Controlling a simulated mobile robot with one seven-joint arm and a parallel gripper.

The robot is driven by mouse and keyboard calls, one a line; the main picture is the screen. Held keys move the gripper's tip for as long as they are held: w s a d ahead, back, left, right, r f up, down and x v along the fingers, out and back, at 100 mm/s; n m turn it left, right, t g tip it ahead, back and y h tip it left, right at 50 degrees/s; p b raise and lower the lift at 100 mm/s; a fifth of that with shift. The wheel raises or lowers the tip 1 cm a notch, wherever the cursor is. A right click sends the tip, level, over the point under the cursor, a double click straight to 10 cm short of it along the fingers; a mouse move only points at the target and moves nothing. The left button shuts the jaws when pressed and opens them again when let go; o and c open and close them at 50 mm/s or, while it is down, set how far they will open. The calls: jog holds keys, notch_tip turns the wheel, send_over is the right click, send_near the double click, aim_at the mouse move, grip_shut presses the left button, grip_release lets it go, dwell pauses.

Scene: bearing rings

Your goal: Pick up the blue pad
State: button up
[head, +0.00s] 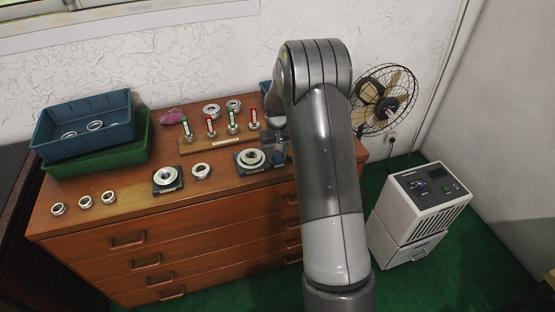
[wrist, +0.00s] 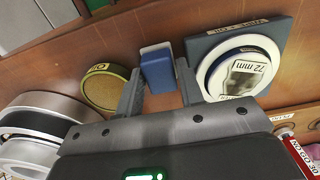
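The blue pad (wrist: 158,72) is a small blue block with a pale grey-white end, seen in the wrist view on the brown wooden top. My gripper (wrist: 160,82) has its two grey fingers apart, one on each side of the pad. I cannot tell whether either finger touches it. In the head view, my gripper (head: 276,142) is low over the right part of the cabinet top, partly hidden by my arm. A bit of blue (head: 279,158) shows below it, too small to make out clearly.
A dark square plate (wrist: 282,50) with a ring marked 72 mm lies close right of the pad. A round yellowish disc (wrist: 104,90) lies close left. Upright gauges on a wooden stand (head: 222,143) are nearby. Stacked blue (head: 85,115) and green bins stand far left.

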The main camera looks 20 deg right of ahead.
aim_at(277, 155)
jog(key=shift+c, duration=0.4)
jog(key=c, duration=0.5)
jog(key=shift+r, duration=0.1)
jog(key=shift+c, duration=0.2)
jog(key=shift+r, duration=0.6)
notch_tip(277, 155, up, 3)
jog(key=s+d+r, duration=0.6)
jog(key=s+d, duration=0.1)
jog(key=d, duration=0.2)
jog(key=shift+r, duration=0.35)
